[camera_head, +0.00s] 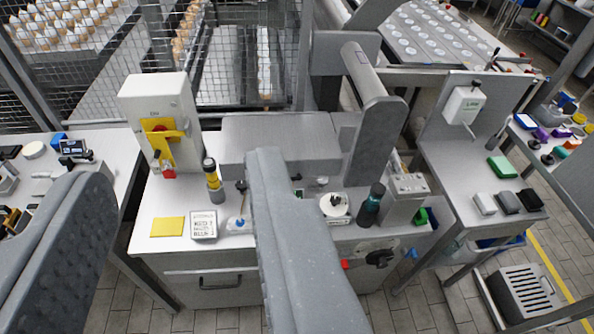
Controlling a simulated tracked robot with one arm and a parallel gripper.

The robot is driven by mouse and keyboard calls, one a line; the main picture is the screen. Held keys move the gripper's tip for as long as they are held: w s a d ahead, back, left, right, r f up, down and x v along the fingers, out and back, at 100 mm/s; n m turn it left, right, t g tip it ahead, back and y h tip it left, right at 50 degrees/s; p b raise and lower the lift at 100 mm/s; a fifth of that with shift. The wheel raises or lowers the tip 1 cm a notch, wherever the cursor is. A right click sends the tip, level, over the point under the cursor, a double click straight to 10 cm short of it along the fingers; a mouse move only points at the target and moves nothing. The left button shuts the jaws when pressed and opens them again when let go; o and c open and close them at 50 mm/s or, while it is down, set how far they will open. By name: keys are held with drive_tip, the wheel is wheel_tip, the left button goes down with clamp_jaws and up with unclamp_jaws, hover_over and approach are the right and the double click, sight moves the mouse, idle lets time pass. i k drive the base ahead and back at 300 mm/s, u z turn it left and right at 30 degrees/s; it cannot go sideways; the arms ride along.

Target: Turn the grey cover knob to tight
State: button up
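My gripper (180,172) shows as two thick grey fingers, one at the lower left and one at the lower middle. They stand wide apart with nothing held between them. A workbench lies beyond and between them. On it is a long grey box-like cover (280,135) joined to a grey machine with an arm. A dark knob (380,258) sits on the bench's front face, right of my right finger and apart from it, by a pale round plate (391,242). I cannot tell for certain which part is the grey cover knob, nor any tight marking. My right finger hides part of the bench.
A white switch box with a yellow handle (160,130) stands at the bench's left. Tiled floor is free between bench and right table.

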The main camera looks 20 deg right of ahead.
sight(322, 181)
drive_tip(key=u, duration=0.2)
drive_tip(key=i, duration=1.15)
drive_tip(key=z, duration=0.5)
